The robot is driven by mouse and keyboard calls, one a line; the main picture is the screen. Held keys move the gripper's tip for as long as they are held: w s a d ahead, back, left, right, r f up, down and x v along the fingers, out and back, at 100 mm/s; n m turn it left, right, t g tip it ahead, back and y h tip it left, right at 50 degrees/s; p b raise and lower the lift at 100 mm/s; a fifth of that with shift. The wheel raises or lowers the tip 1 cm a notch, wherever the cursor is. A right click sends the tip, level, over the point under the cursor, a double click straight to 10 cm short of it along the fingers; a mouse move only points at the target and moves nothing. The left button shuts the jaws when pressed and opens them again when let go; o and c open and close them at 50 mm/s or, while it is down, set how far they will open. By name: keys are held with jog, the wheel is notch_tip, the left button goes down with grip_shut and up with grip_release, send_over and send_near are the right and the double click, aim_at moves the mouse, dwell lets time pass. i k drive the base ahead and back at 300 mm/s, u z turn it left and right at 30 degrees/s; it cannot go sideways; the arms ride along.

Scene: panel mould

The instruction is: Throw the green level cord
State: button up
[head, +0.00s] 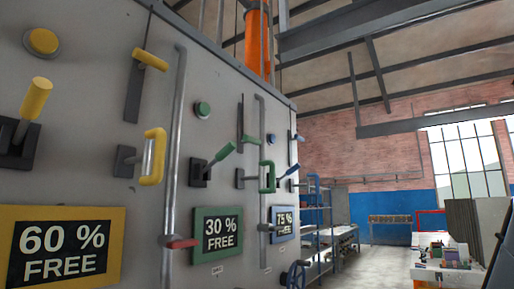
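The grey panel (75,150) fills the left of the head view, with yellow, green and blue groups of controls. The green group has a round button (202,109), a slanted stick lever (222,154), a small green bar (249,140) at a narrow dark slot, and a U-shaped green handle (268,177). Below them is a green-framed sign (218,234) reading 30 % FREE. I cannot tell for certain which green part is the level cord; the green bar at the slot looks closest. My gripper is not in view.
Vertical pipes (174,150) run down the panel, one with a red lever (183,243). A yellow-framed sign (62,247) reads 60 % FREE. A blue handwheel (295,274) sits low on the panel. A cluttered table (440,275) stands right; floor (375,262) shows between.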

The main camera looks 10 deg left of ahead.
aim_at(245, 139)
jog(key=z, duration=1.45)
jog(key=i, duration=1.45)
jog(key=u, duration=3.3)
